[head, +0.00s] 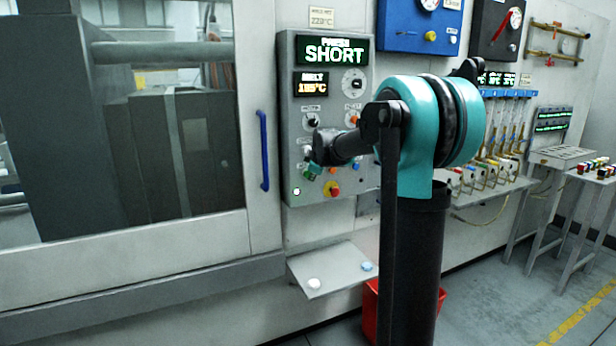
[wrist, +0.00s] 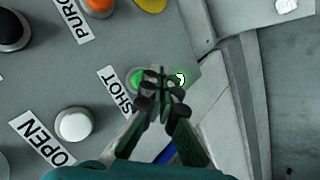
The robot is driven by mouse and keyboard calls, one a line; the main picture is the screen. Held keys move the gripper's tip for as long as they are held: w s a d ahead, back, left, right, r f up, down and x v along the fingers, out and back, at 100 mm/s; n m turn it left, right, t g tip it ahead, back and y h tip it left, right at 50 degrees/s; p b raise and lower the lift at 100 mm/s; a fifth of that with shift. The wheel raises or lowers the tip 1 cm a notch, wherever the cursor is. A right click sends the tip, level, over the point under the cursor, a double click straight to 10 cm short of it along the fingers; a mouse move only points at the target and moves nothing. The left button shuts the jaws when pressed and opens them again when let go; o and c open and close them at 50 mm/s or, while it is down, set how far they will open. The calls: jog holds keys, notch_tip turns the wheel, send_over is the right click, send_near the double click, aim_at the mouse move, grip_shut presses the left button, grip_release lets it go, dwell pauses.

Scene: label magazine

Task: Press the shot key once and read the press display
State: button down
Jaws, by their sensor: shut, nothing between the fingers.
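In the head view my gripper (head: 316,160) is at the lower part of the panel, and my arm hides some of that area.
A smaller display (head: 311,83) seems to read 185°C. A white key (wrist: 74,124) labelled "OPEN" and an orange key (wrist: 100,5) are nearby. A red knob (head: 332,189) sits low on the panel. A small shelf (head: 335,272) juts out below.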

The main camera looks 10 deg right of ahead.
jog(key=shift+s, duration=0.1)
jog(key=s, duration=0.1)
jog(key=s+d, duration=0.1)
jog(key=s, duration=0.2)
jog(key=shift+s+d, duration=0.3)
dwell(0.7)
jog(key=s+d+f+m+g, duration=0.1)
jog(key=s+f+m, duration=0.3)
jog(key=s+f, duration=0.4)
jog(key=s+d+f+m+g, duration=0.1)
jog(key=s+f+m, duration=0.4)
jog(key=s, duration=1.3)
jog(key=s+d+f+m+g+h, duration=0.1)
jog(key=s+f+m, duration=0.3)
jog(key=s+f, duration=0.8)
jog(key=shift+s+d+m+g, duration=0.25)
jog(key=shift+s+m+g, duration=0.05)
jog(key=shift+s+g, duration=0.55)
